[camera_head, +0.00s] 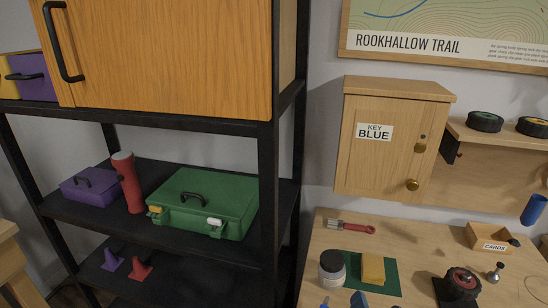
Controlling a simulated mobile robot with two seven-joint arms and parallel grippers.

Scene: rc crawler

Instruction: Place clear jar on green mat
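A jar (332,270) with a dark lid and a pale, whitish body stands upright on the wooden workbench. It is at the left edge of the green mat (386,284). I cannot tell whether its base rests on the mat or just beside it. A yellow block (373,269), like a sponge, lies on the mat to the right of the jar. Neither of my grippers can be made out in this view.
A red-handled brush (350,227) lies behind the mat. Small blue pieces (358,299) show at the bottom edge. A dark wheel-like part (462,283) and a wooden tray (489,238) are to the right. A black shelf with a green case (203,202) stands left.

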